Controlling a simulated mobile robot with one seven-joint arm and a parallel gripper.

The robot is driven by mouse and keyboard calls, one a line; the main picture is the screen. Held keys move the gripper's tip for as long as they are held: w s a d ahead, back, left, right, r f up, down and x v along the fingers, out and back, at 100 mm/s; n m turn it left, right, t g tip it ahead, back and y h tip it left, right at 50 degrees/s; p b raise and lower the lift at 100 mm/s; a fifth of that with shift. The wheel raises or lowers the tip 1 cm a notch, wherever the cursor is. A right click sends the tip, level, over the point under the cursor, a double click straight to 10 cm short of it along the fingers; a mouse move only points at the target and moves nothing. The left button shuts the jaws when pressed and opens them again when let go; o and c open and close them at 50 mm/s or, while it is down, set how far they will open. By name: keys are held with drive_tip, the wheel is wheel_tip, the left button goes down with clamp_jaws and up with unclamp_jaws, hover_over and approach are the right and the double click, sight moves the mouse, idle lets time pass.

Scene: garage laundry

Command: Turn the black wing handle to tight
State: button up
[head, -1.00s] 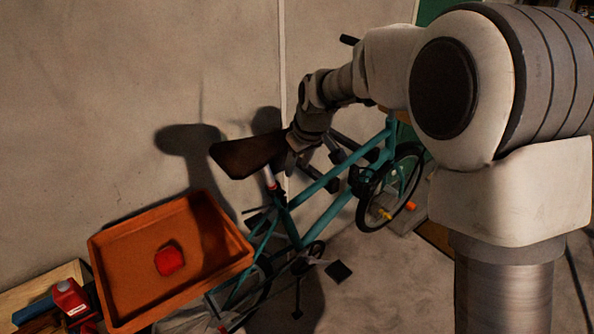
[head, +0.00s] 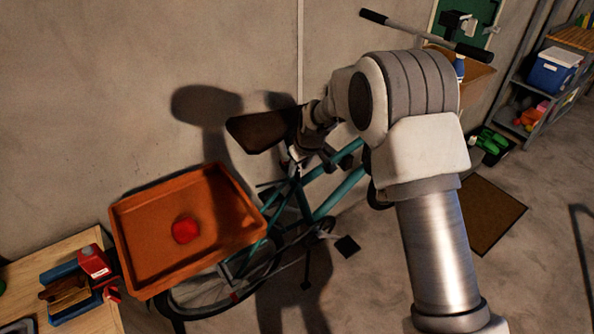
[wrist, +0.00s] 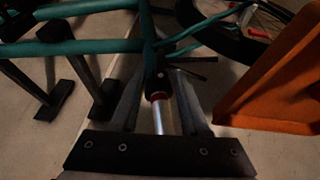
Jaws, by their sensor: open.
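The teal bicycle (head: 340,195) stands by the wall under its dark saddle (head: 265,130). My gripper (head: 300,160) is close by the saddle and seat post, partly hidden by my arm. In the wrist view my gripper (wrist: 160,85) is open, its two grey fingers on either side of the silver seat post (wrist: 161,118) with its red collar. I cannot tell whether they touch it. A thin dark bar (wrist: 192,60) sticks out right of the frame tube; I cannot tell whether it is the black wing handle. No wing handle is clearly seen.
An orange tray (head: 130,235) with a red object (head: 186,230) is close left of the bicycle; its edge (wrist: 265,125) shows at right in the wrist view. Dark posts (wrist: 82,68) are at left. A wooden bench (head: 30,270) is at lower left. Open floor (head: 400,270) lies right.

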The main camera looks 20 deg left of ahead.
sight(299, 168)
drive_tip(key=shift+x, duration=1.85)
clamp_jaws()
